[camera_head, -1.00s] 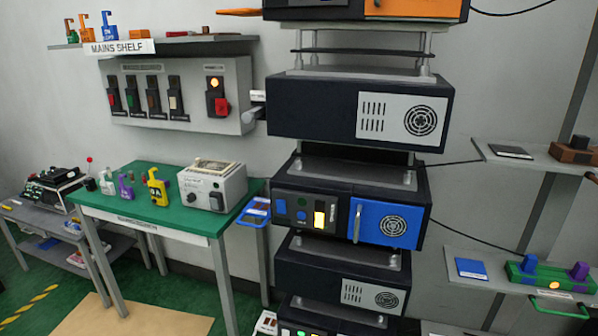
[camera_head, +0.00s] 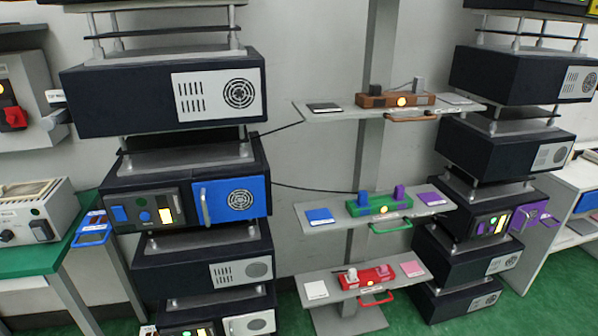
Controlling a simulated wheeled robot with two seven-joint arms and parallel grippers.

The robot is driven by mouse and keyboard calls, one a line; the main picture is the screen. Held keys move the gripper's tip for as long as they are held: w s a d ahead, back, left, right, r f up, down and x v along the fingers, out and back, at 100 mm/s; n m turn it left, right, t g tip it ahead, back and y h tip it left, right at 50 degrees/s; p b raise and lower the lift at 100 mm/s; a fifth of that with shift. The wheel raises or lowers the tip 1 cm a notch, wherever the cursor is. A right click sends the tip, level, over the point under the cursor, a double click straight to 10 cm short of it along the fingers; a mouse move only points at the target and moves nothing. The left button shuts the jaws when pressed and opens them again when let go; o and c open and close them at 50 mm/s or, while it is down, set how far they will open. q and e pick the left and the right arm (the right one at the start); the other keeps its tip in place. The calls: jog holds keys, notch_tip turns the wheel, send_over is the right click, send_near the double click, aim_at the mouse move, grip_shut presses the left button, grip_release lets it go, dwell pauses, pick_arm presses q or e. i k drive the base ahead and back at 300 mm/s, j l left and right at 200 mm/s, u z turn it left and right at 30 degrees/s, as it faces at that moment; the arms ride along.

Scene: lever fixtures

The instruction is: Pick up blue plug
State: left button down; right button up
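A blue plug (camera_head: 362,200) stands upright at the left end of a green power strip (camera_head: 381,206) on the middle shelf. A purple plug (camera_head: 399,193) stands at the strip's right end, and an orange light glows between them. A blue square (camera_head: 320,215) lies on the shelf to the left of the strip, and a purple square (camera_head: 430,198) lies to the right. Neither of my grippers is in view.
A brown strip (camera_head: 384,101) sits on the shelf above and a red strip (camera_head: 369,275) on the shelf below. A left equipment stack (camera_head: 165,100) and a right stack (camera_head: 510,75) flank the shelves. A green bench (camera_head: 30,255) stands at left.

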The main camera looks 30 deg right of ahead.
aim_at(363, 196)
jog(key=z, duration=1.3)
